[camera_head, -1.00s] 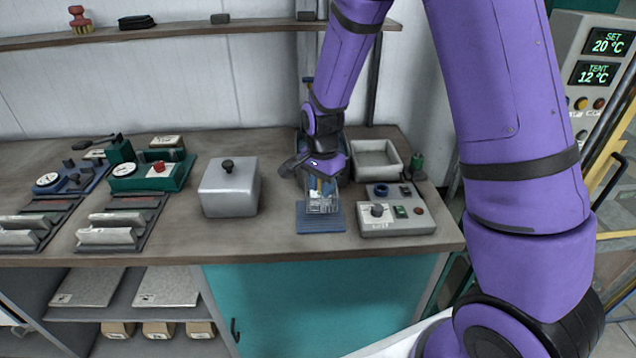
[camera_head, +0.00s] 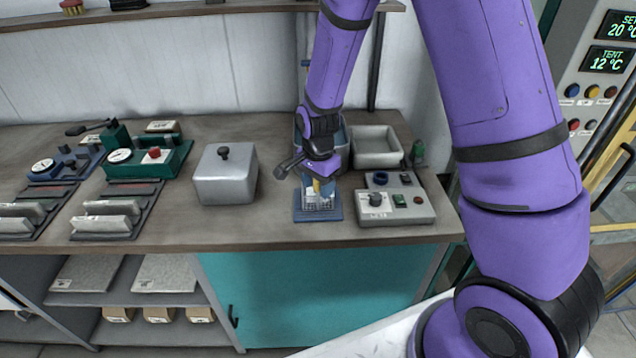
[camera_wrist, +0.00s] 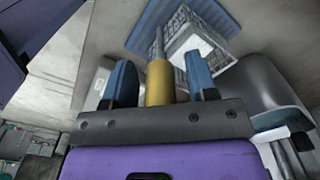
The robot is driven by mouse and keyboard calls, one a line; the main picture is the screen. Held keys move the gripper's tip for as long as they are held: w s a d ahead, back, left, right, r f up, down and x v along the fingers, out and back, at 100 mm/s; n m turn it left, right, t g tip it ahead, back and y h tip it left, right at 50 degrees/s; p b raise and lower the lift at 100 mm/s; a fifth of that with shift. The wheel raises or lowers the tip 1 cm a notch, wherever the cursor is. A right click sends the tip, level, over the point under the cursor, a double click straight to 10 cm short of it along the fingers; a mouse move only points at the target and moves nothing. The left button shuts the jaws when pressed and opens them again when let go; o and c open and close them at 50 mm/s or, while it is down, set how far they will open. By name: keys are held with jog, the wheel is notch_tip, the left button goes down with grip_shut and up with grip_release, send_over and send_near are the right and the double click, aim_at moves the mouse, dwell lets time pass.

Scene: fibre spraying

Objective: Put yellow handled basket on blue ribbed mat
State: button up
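The basket (camera_head: 320,202) is a small light wire basket with a yellow handle. It appears to stand on the blue ribbed mat (camera_head: 299,216), upright as far as I can tell. In the wrist view the basket (camera_wrist: 185,35) has the mat (camera_wrist: 150,22) beneath and beside it. The yellow handle (camera_wrist: 160,85) is between the two blue fingers of my gripper (camera_wrist: 161,75). A gap shows between the handle and each finger, so my gripper is open around it. In the head view my gripper (camera_head: 318,185) is right above the basket and partly hides the handle.
A grey lidded box (camera_head: 226,178) stands left of the mat. A control box (camera_head: 396,208) is close on the right, with an open grey tray (camera_head: 376,150) behind it. A blue bin (camera_head: 344,140) is behind my gripper. Bare worktop (camera_head: 270,220) lies between lidded box and mat.

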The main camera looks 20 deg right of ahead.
jog(key=shift+r, duration=0.1)
notch_tip(320, 180, up, 11)
jog(key=shift+r, duration=0.15)
jog(key=shift+s+r, duration=0.1)
jog(key=shift+r, duration=0.55)
jog(key=s+d+r+n+t, duration=0.2)
jog(key=s+d+r+n, duration=0.2)
jog(key=s+r, duration=0.6)
jog(key=s+d+r+n+t, duration=0.3)
jog(key=s+r+n, duration=0.5)
jog(key=s, duration=0.7)
jog(key=shift+d+r+n, duration=0.3)
jog(key=shift+d+r, duration=0.35)
jog(key=shift+r, duration=0.25)
